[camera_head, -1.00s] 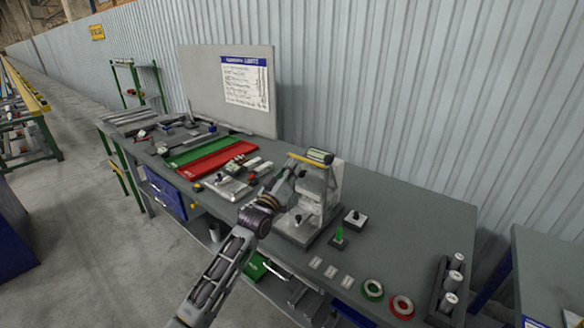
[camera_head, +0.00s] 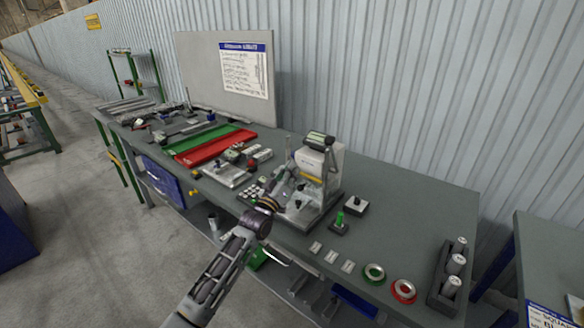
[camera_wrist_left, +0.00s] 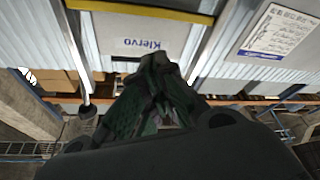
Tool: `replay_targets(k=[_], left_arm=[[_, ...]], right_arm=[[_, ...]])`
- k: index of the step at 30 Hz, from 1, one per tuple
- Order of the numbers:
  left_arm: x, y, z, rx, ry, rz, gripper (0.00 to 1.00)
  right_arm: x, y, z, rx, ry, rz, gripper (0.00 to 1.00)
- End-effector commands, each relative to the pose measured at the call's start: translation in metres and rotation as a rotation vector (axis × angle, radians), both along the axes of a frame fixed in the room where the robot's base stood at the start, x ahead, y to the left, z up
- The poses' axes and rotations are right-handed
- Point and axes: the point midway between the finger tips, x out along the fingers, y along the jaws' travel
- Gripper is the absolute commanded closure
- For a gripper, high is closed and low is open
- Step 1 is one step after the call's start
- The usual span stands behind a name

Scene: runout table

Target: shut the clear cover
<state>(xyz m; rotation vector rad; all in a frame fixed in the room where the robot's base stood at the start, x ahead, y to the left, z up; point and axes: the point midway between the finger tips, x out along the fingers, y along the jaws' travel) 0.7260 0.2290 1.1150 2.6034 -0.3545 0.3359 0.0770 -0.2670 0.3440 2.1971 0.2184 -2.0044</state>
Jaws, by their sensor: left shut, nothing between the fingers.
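The bench-top machine (camera_head: 325,164) stands at the middle of the bench, a pale housing with a dark and green roll on top. The wrist view shows its grey front (camera_wrist_left: 130,48) marked "Klervo". The clear cover itself is hard to make out; its yellow edge strip (camera_head: 312,179) lies across the front of the housing, partway down. The yellow strip also shows along the top of the wrist view (camera_wrist_left: 140,9). My left gripper (camera_head: 288,180) is shut and empty, in front of the machine near the strip's left end; contact cannot be told. My right gripper is not in view.
A green-knobbed piece (camera_head: 339,222) and a black-knobbed block (camera_head: 355,205) stand right of the machine. Green and red rings (camera_head: 374,273) lie near the front edge. A rack of cylinders (camera_head: 452,275) stands at the right end. Red and green trays (camera_head: 216,145) lie left.

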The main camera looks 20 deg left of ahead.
Motion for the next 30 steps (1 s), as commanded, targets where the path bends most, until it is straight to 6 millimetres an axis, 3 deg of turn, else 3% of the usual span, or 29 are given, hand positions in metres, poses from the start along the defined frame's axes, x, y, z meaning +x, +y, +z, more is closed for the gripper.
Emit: replay_targets(k=[8, 16, 30], left_arm=[[0.000, 0.000, -0.031, 0.000, 0.001, 0.000, 1.00], [0.000, 0.000, -0.056, 0.000, 0.001, 0.000, 1.00], [0.000, -0.001, -0.066, 0.001, 0.007, -0.002, 1.00]], right_arm=[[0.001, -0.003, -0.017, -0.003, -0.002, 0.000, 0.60], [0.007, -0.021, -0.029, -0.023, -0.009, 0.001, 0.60], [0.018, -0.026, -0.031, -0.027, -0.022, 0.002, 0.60]])
